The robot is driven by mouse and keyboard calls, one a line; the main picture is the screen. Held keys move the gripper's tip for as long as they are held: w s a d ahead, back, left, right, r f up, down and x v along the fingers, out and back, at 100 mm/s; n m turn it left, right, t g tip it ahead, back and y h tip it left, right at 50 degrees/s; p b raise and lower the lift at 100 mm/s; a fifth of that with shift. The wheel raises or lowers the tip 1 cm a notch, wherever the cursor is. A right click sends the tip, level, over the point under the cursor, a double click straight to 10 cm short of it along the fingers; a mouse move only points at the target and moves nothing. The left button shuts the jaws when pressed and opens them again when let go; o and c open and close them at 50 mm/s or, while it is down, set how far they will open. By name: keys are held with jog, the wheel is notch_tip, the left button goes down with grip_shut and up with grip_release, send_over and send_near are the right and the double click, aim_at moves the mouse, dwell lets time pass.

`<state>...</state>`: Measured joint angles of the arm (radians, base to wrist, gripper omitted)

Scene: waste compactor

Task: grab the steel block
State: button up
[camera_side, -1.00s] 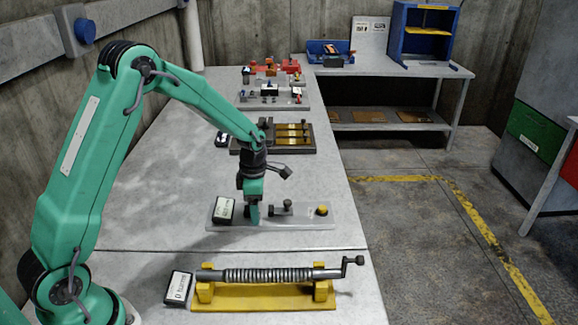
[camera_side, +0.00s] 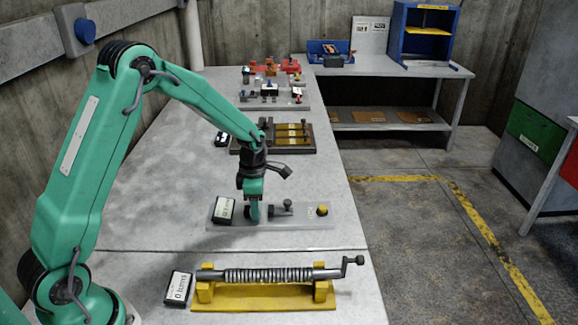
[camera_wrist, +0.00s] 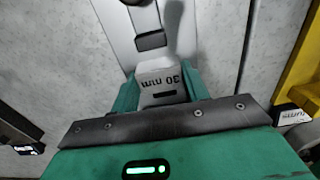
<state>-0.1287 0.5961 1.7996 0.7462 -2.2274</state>
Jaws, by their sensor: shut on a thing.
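In the side view my gripper (camera_side: 253,214) points straight down at the light grey plate (camera_side: 300,221). The block is hidden by the fingers there. I cannot tell whether the block still touches the plate.
On the plate stand a small display (camera_side: 224,211), a dark grey clamp-like part (camera_side: 285,208) and a yellow knob (camera_side: 322,210). In front is a yellow stand (camera_side: 262,298) with a ribbed rod and crank (camera_side: 270,274). Behind is a dark fixture with brass bars (camera_side: 290,135).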

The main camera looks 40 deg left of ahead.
jog(key=shift+r, duration=0.5)
notch_tip(320, 180, up, 3)
jog(key=shift+r, duration=0.15)
jog(key=s+d+r, duration=0.4)
jog(key=d+r, duration=0.2)
jog(key=d, duration=0.4)
jog(key=shift+s+d+r, duration=0.3)
jog(key=shift+d+r, duration=0.05)
jog(key=shift+w, duration=0.1)
